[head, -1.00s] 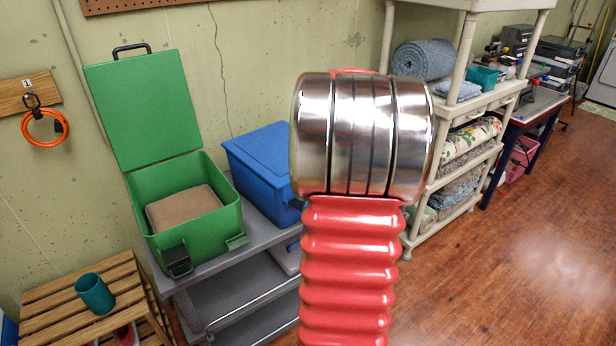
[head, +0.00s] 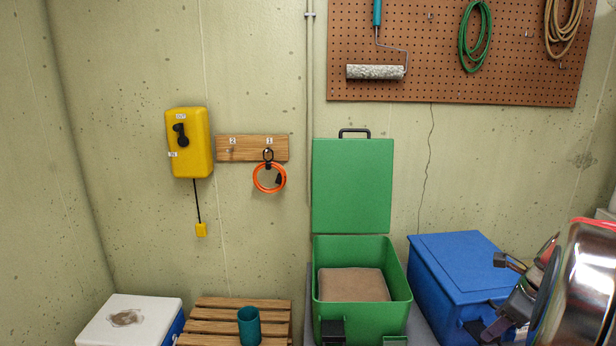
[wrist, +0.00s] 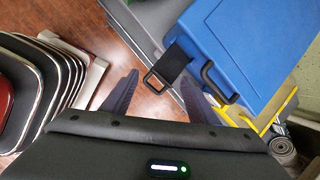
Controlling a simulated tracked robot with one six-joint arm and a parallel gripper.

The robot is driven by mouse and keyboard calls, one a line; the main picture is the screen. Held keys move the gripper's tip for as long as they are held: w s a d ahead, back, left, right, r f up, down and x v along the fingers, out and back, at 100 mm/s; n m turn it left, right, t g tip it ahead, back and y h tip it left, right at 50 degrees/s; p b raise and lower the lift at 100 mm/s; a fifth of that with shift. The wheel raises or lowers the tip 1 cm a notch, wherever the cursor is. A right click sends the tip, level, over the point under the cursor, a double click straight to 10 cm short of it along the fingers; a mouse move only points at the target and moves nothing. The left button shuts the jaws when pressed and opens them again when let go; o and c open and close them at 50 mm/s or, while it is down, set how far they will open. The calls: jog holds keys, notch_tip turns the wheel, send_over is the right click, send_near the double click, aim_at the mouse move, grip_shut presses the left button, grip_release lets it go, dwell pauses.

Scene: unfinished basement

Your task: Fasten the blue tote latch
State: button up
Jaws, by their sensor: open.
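The blue tote (head: 460,265) stands at the lower right of the head view with its lid down. It also shows in the wrist view (wrist: 232,50). There the black latch (wrist: 176,62), with a wire loop at its end, sticks out from the tote's edge. A second dark loop-shaped handle (wrist: 207,75) is on the tote beside it. My gripper (wrist: 160,79) is open and empty, its two fingers spread to either side of the latch loop in the picture. I cannot tell whether they touch it. In the head view, my arm hides the tote's right front.
An open green box (head: 360,257) stands left of the tote on a grey cart. A slatted wooden stand (head: 215,320) bears a teal cup (head: 249,326). A pegboard (head: 450,75) hangs above. Dark-rimmed stacked items (wrist: 45,75) lie left of my gripper in the wrist view.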

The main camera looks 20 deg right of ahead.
jog(key=s+a+r+n, duration=0.2)
jog(key=a+n, duration=0.8)
jog(key=a, duration=0.4)
jog(key=s+a+r+n+t, duration=0.1)
jog(key=s+a+r+n, duration=0.1)
jog(key=a+n, duration=0.8)
jog(key=s+a+r+n, duration=0.2)
jog(key=a+r+n, duration=0.2)
jog(key=a+n, duration=0.7)
jog(key=a, duration=0.9)
jog(key=shift+s+r+y, duration=0.2)
jog(key=shift+s+y, duration=0.1)
jog(key=shift+s, duration=0.1)
